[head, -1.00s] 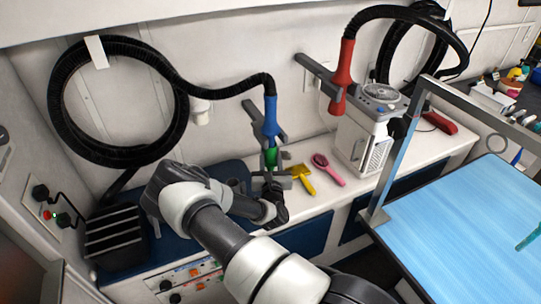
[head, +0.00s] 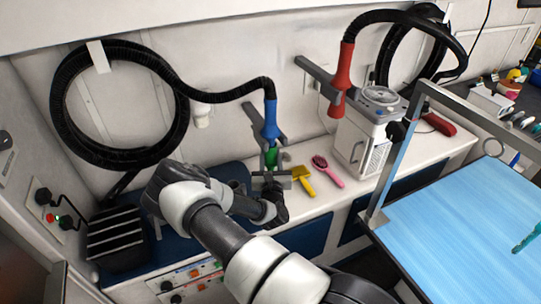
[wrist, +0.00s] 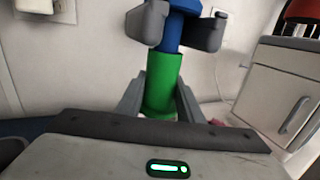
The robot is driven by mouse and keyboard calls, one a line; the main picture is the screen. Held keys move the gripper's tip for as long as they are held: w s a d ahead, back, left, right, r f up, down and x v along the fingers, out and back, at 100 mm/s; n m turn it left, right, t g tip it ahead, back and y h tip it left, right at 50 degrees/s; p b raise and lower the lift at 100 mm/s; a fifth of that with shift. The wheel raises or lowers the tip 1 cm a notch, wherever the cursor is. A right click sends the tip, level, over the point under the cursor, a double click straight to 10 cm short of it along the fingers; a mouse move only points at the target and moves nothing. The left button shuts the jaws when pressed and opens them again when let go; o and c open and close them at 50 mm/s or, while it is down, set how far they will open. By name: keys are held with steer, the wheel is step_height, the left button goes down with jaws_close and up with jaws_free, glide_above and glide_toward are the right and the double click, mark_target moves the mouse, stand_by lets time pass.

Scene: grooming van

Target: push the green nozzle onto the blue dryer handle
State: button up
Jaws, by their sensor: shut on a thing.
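The blue dryer handle (head: 270,121) hangs nose down in a grey wall bracket (head: 251,115), with the black hose at its top. In the wrist view, the handle's narrow blue lower end (wrist: 171,36) shows between the bracket's grey prongs. The green nozzle (wrist: 161,82) is upright directly below it, its top edge meeting the blue end. I cannot tell how far the blue end reaches inside. My gripper (wrist: 159,108) is shut on the nozzle, one finger on each side. In the head view, the nozzle (head: 271,158) is partly hidden by the bracket and gripper.
A red dryer handle (head: 341,75) hangs in another bracket to the right. A yellow brush (head: 303,180) and a pink brush (head: 328,172) lie on the counter right of my gripper. A white machine (head: 360,140) stands beyond them. The blue-topped table (head: 465,235) is at right.

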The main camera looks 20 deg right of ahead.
steer(key=shift+r+p, duration=0.6)
stand_by(0.3)
steer(key=o, duration=1.3)
steer(key=shift+o, duration=0.2)
steer(key=shift+s, duration=0.1)
